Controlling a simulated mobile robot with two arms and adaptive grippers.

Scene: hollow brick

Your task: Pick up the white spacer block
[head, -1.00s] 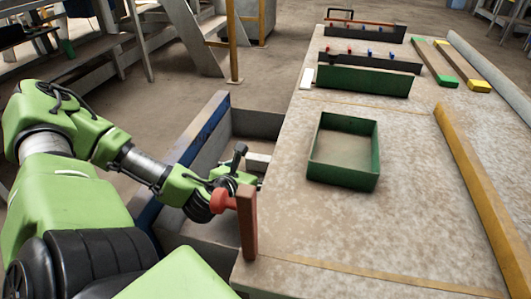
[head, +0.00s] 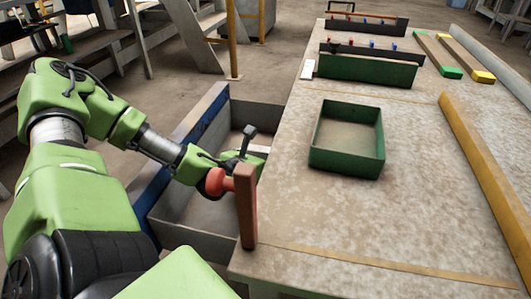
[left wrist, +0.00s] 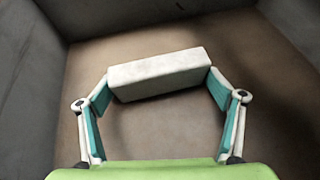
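The white spacer block (left wrist: 158,75) is a pale, rectangular bar in the left wrist view, lying crosswise between the fingers of my left gripper (left wrist: 160,84). The teal finger pads meet its two ends, so the gripper looks shut on it. In the head view a light strip of the block (head: 259,149) shows at my left gripper (head: 254,157), inside the grey bin (head: 188,236) beside the table. Whether the block is clear of the bin floor is hard to tell. My right gripper is not in view.
A brown upright post (head: 246,207) with a red knob (head: 216,182) stands at the table's near left corner, close to my left arm. An open green tray (head: 345,165) sits on the table (head: 370,225). A yellow rail (head: 485,180) runs along the right.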

